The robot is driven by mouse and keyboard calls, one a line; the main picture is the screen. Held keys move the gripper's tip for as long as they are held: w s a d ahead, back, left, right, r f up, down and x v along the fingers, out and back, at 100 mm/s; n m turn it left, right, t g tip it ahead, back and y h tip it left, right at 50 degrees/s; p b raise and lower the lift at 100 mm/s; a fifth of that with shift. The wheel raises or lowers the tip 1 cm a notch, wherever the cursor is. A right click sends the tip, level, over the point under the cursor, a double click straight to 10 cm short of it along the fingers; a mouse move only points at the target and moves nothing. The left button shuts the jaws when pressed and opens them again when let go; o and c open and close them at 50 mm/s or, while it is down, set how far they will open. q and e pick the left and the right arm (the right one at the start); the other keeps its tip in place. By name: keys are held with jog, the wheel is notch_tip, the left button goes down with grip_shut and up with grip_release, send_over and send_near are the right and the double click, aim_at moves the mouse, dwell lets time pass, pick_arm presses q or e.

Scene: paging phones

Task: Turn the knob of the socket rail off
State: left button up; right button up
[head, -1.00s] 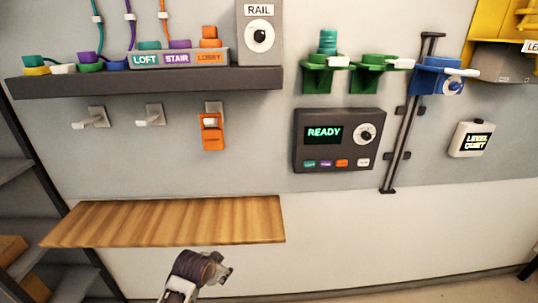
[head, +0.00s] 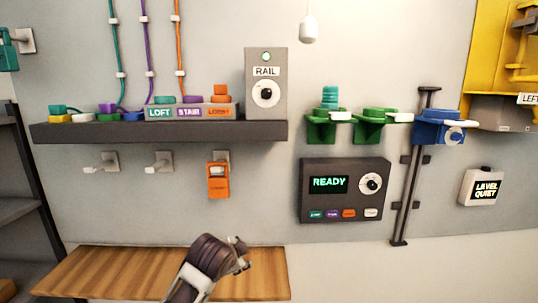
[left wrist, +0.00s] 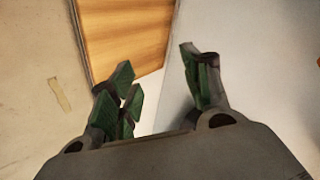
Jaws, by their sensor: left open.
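The socket rail box (head: 279,83) is a grey upright box labelled RAIL at the right end of the dark shelf in the head view. Its knob (head: 265,93) is a black knob on a round white dial, below a small light (head: 266,57) that looks pale green. My left gripper (head: 241,254) is in front of the wooden board, well below the rail box and apart from it. In the left wrist view its fingers (left wrist: 161,90) are spread and empty. My right gripper is not in view.
The dark shelf (head: 75,133) holds a LOFT, STAIR, LOBBY block and coloured pieces. Hooks and an orange phone (head: 218,182) hang below it. A READY panel (head: 346,190), green brackets and a blue clamp on a rod (head: 412,190) stand right. The wooden board (head: 100,272) is below.

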pick_arm(q)
jog(key=d+r+m+t, duration=0.2)
jog(key=d+r+m, duration=0.15)
jog(key=r, duration=0.95)
jog(key=m+t+y, duration=0.2)
jog(key=m+t, duration=0.4)
jog(key=m, duration=0.4)
send_near(268, 96)
jog(key=s, duration=0.6)
jog(key=shift+a, duration=0.1)
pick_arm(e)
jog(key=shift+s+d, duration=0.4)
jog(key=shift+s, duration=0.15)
pick_arm(q)
jog(key=shift+w, duration=0.1)
jog(key=w+p, duration=0.3)
jog(key=w, duration=0.8)
jog(key=shift+w+p, duration=0.3)
jog(key=shift+p, duration=0.1)
jog(key=shift+w, duration=1)
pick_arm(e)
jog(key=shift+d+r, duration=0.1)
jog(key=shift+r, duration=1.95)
pick_arm(q)
jog(key=shift+f, duration=0.1)
